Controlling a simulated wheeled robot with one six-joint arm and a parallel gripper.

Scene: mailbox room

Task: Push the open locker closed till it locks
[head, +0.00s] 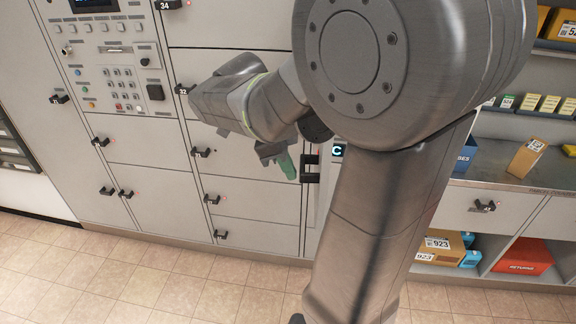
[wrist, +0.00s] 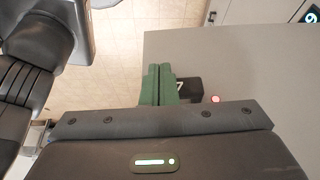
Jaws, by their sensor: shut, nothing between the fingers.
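My gripper (head: 281,163) has green fingers, pressed together and empty; they also show in the wrist view (wrist: 159,85). In the wrist view, a plain grey locker door (wrist: 250,70) lies beyond the fingers. Its free edges stand out against the floor and the lockers behind, so it appears ajar. A black handle (wrist: 188,90) marked 7 sits near its edge, partly hidden by the fingers, with a red light (wrist: 215,99) beside it. In the head view the fingertips are close to a black handle (head: 310,168). My arm hides much of this area, and I cannot tell whether the fingers touch the door.
Several closed grey lockers (head: 150,190) with black handles fill the wall at left, below a keypad panel (head: 120,85). A counter (head: 510,165) with small boxes and shelves stands at right. Tiled floor (head: 150,275) in front is clear.

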